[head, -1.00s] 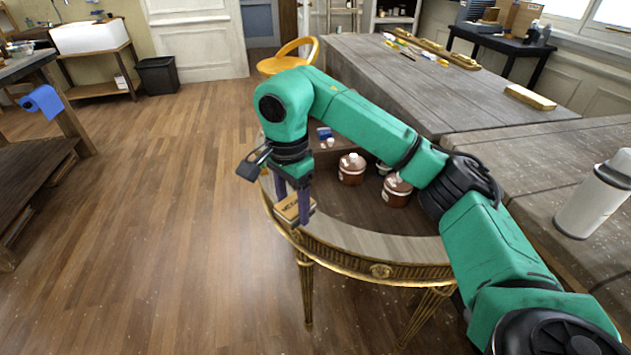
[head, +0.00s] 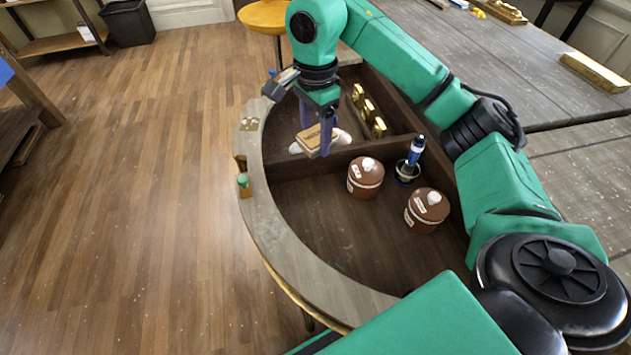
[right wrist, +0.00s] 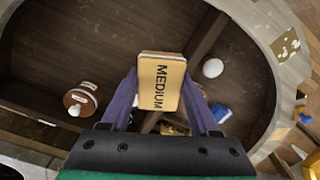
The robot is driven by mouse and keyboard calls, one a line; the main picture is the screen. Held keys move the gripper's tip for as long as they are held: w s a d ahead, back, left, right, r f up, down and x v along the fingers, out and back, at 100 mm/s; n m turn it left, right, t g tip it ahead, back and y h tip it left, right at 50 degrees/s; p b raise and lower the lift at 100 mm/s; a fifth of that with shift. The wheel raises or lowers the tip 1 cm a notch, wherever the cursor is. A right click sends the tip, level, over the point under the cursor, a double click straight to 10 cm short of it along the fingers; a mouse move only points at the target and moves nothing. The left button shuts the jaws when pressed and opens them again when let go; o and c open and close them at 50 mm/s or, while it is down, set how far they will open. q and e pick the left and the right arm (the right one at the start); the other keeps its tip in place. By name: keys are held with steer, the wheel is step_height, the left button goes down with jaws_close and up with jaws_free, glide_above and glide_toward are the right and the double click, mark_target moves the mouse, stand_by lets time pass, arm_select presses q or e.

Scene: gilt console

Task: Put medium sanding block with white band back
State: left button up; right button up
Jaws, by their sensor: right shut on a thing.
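The medium sanding block (head: 318,137) is a tan block. In the right wrist view the block (right wrist: 161,84) shows the word MEDIUM and a thin pale strip near its far edge. My right gripper (head: 316,146) is shut on it, one purple finger on each side. In the head view it hangs over the inside of the curved console (head: 300,253), near the divider (head: 345,155) between two compartments. I cannot tell how high above the floor of the console it is. My left gripper is not in view.
Two brown jars (head: 365,178) (head: 426,210) with white knobs and a blue-handled item (head: 412,157) stand in the near compartment. Gold pieces (head: 369,110) lie in the far one. A pale rounded thing shows partly behind the block. The near compartment's left part is clear.

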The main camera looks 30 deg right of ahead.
steer(key=b, duration=0.2)
glide_above(316, 197)
step_height(316, 197, down, 7)
step_height(316, 197, down, 10)
steer(key=shift+s+r+p, duration=0.1)
steer(key=shift+p, duration=0.25)
steer(key=shift+f, duration=0.45)
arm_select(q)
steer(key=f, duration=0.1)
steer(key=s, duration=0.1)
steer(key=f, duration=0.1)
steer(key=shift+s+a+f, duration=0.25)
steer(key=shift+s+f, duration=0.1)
arm_select(e)
steer(key=o, duration=1.3)
steer(key=shift+r, duration=0.4)
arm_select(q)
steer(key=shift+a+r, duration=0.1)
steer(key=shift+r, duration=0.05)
arm_select(e)
step_height(316, 197, up, 12)
steer(key=shift+f, duration=0.15)
